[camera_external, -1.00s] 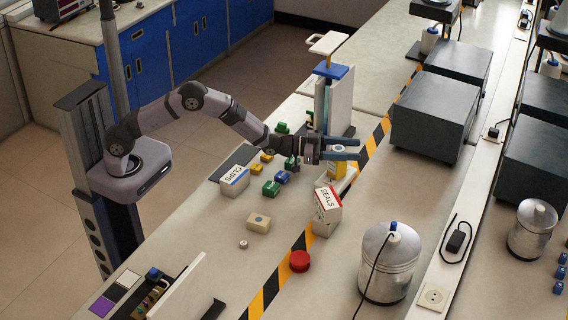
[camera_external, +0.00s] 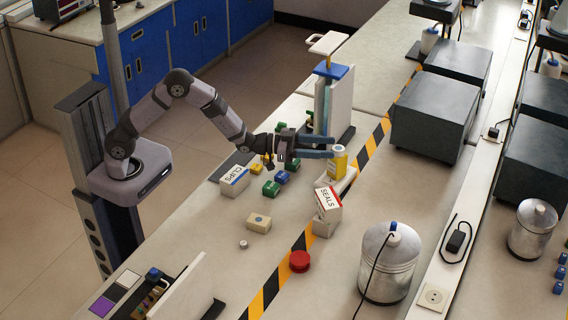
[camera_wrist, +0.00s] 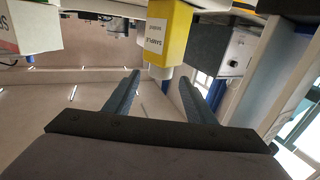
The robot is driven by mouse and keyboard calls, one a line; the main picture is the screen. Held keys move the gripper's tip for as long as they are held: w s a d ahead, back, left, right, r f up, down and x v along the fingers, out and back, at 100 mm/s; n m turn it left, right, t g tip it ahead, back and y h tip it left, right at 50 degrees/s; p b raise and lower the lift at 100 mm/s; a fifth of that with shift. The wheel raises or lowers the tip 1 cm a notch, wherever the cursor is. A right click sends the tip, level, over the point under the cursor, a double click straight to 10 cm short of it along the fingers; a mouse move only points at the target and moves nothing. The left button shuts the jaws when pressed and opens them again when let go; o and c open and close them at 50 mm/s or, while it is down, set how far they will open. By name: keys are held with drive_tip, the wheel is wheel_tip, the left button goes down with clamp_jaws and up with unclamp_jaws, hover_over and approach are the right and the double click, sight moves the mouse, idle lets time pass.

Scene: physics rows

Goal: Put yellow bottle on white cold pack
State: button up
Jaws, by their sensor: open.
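The yellow bottle (camera_external: 339,161) stands upright with a pale cap at the right of my gripper. The white cold pack (camera_external: 347,182) lies flat under and around its base, and the bottle appears to rest on it. My gripper (camera_external: 331,147) is open, its blue fingers level and pointing right at the bottle's upper part. In the wrist view, which looks upside down, the bottle (camera_wrist: 168,35) is beyond the fingertips, with nothing between the fingers. Whether a fingertip touches the bottle is hard to tell. Part of the pack is hidden by the bottle.
The SEALS box (camera_external: 327,205) stands just in front of the pack. A blue-topped press-like stand (camera_external: 333,72) rises behind the gripper. The CLIPS box (camera_external: 234,180) and several coloured blocks lie to the left. A red button (camera_external: 299,261) sits on the striped tape.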

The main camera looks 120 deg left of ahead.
drive_tip(key=shift+v, duration=1.9)
drive_tip(key=s+d+f+m+g+h+p, duration=0.1)
drive_tip(key=s+d+g+h+p, duration=0.2)
drive_tip(key=d, duration=0.7)
drive_tip(key=s+d+f+m+g+h+p, duration=0.1)
drive_tip(key=s+d+g+h+p, duration=0.1)
drive_tip(key=s+d+g+p, duration=0.5)
drive_tip(key=s+d+m+g+h+p, duration=0.1)
drive_tip(key=s+d+g, duration=0.2)
drive_tip(key=s+d, duration=0.4)
drive_tip(key=s+d+m+g+h, duration=0.1)
drive_tip(key=s+d+g, duration=0.2)
drive_tip(key=s+d, duration=0.4)
drive_tip(key=s, duration=0.8)
drive_tip(key=shift+d+r+m+g+p, duration=0.2)
drive_tip(key=shift+r+m+g+p, duration=0.1)
drive_tip(key=shift+r+p, duration=0.1)
